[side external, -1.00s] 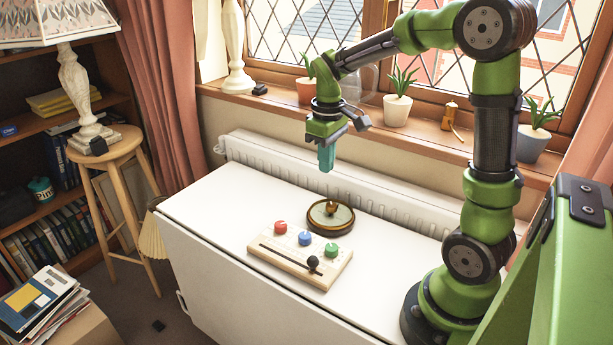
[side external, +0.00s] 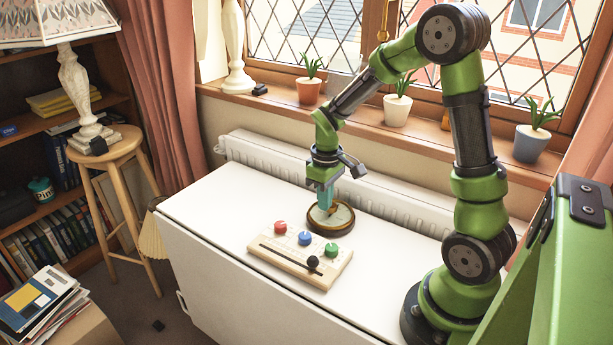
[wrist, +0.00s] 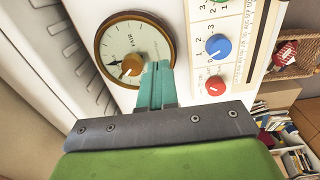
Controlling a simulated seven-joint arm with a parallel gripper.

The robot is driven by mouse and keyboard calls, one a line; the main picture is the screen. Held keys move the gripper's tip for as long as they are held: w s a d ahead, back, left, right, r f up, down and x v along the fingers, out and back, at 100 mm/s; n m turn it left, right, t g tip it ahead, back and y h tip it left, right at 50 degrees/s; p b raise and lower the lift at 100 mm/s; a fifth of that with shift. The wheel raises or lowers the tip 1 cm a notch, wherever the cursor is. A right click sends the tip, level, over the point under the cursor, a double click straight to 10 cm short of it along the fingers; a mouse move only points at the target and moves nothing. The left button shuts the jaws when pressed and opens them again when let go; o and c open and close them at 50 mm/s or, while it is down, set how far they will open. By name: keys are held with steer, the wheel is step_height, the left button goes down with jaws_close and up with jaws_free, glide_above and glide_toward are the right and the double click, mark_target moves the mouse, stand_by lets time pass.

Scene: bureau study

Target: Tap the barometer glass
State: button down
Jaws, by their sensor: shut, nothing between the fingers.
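The barometer (side external: 341,221) is a round dial in a dark wooden rim, lying face up on the white tabletop. In the wrist view the barometer (wrist: 113,33) shows a cream face, a dark needle and a brass-coloured knob (wrist: 131,64) at its centre. My gripper (side external: 326,204) is low over the barometer, with its teal fingers shut and empty. In the wrist view the fingertips of my gripper (wrist: 157,68) overlap the dial's edge beside the knob. I cannot tell whether they touch the glass.
A wooden panel (side external: 290,264) with red, blue and green knobs and a black slider knob lies in front of the barometer. A white radiator (side external: 265,158) and a sill with potted plants stand behind the table (side external: 212,226). The tabletop's left part is clear.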

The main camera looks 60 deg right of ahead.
mark_target(325, 220)
steer(key=shift+f, duration=1.75)
steer(key=shift+s+f, duration=0.1)
steer(key=shift+f, duration=0.9)
step_height(325, 220, up, 16)
steer(key=shift+w+f, duration=0.25)
steer(key=shift+w, duration=0.15)
steer(key=shift+d, duration=0.1)
